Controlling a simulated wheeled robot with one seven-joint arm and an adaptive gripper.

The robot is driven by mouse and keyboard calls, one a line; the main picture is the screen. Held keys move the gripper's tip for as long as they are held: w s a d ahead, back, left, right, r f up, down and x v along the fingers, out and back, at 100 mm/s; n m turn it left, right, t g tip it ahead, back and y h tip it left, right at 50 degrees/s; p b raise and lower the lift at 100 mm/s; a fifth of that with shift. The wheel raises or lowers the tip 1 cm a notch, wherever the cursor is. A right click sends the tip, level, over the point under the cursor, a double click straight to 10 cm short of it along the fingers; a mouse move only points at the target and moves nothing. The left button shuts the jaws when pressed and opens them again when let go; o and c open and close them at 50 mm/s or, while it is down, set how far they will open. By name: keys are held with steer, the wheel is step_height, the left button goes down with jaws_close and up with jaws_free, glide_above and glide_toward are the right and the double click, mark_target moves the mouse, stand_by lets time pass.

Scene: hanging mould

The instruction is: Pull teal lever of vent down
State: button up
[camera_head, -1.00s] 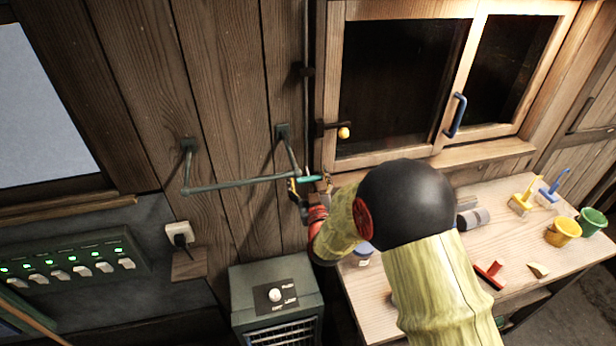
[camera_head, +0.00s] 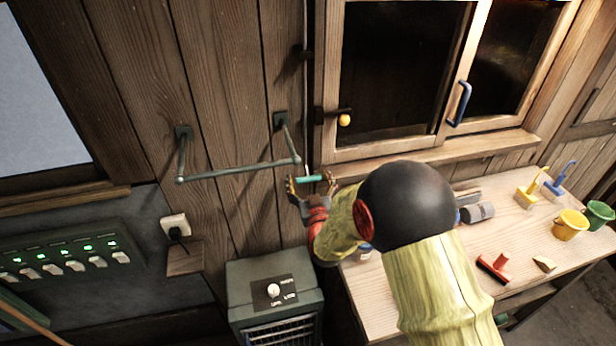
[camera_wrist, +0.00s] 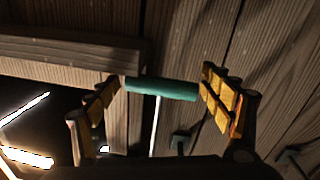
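The teal lever (camera_head: 309,179) is a short bar at the wall, just left of the window frame's lower corner; a thin pale rod shows above it. It also shows in the wrist view (camera_wrist: 160,90), lying crosswise between my fingers. My gripper (camera_head: 311,185) is at the lever, with one finger beyond each end. In the wrist view my gripper (camera_wrist: 162,95) has its yellow-padded fingers wide apart. The left finger is close to the bar's left end, and a small gap shows at the right end. I cannot tell whether either finger touches it. The vent is not clearly identifiable.
A grey-green wall rack (camera_head: 240,169) juts out just left of the lever. A window (camera_head: 400,75) with a yellow knob (camera_head: 344,120) is above right. Below are a metal box (camera_head: 275,290) with a dial and a workbench (camera_head: 440,275) holding tools and small buckets.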

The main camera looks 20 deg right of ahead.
steer(key=shift+o, duration=1)
steer(key=shift+a+r, duration=0.1)
steer(key=shift+r, duration=0.1)
steer(key=shift+s, duration=0.1)
steer(key=s+a, duration=0.1)
steer(key=s, duration=1)
steer(key=shift+s, duration=0.4)
